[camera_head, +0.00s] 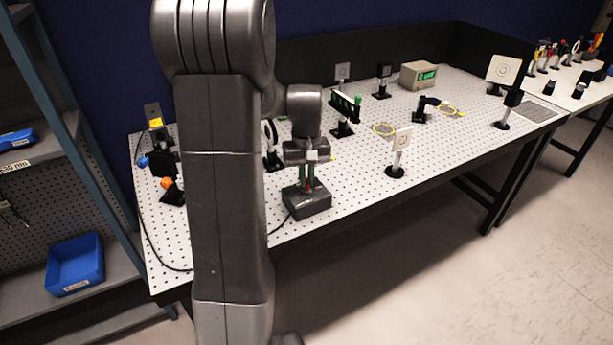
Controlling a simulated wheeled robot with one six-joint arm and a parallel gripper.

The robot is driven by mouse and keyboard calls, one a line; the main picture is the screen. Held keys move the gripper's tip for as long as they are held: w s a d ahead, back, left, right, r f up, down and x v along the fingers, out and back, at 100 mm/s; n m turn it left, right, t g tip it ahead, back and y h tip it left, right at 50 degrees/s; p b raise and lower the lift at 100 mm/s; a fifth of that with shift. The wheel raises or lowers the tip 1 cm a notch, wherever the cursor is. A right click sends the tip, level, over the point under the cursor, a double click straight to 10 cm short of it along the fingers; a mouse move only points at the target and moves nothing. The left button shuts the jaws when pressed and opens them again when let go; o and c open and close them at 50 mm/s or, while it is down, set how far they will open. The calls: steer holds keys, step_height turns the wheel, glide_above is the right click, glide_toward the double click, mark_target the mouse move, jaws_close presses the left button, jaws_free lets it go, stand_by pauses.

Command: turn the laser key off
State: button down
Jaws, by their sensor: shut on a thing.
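A dark grey box (308,205) sits on the near edge of the perforated optical table, with a black cable running from its left side. My gripper (308,184) points down at the top of this box, with red and green showing around its fingers. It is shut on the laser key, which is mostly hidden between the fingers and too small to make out. I cannot tell which way the key is turned.
The white perforated table (350,190) carries several posts and mounts. A shelf with a blue bin (75,265) is at left.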

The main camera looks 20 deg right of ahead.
mark_target(307, 181)
steer(key=shift+n, duration=1.6)
steer(key=c, duration=1.5)
jaws_free()
steer(key=shift+c, duration=0.2)
steer(key=shift+r, duration=0.1)
step_height(307, 181, up, 14)
steer(key=shift+f, duration=0.25)
step_height(307, 181, down, 14)
steer(key=shift+r, duration=0.1)
steer(key=shift+r, duration=0.15)
